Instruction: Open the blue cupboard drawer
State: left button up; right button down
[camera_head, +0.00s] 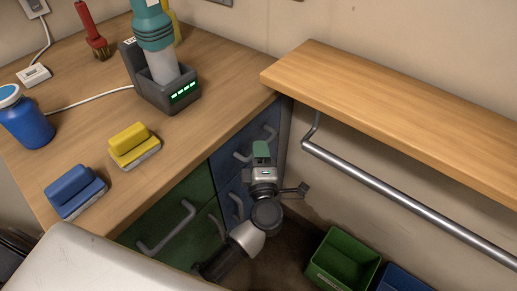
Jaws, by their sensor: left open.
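The blue cupboard front (226,165) stands below the right end of the wooden counter. It has an upper grey handle and a lower grey handle (238,207). The upper blue drawer looks closed. My left gripper (261,153) is in front of the blue fronts, just right of the upper handle (243,156), and its green-tipped end points toward the drawer. It is open and holds nothing that I can see. My wrist hides part of the lower blue front. I cannot tell if the gripper touches the handle. My right gripper is not in view.
A green cupboard (185,215) with a grey handle adjoins on the left. A wooden shelf (400,110) and metal rail (400,196) are at right. Green (345,260) and blue (402,281) bins are below.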

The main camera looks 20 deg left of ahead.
pick_arm(q)
jog(key=shift+w+a+r, duration=0.1)
jog(key=shift+w+a, duration=0.15)
jog(key=shift+w, duration=0.35)
grip_shut()
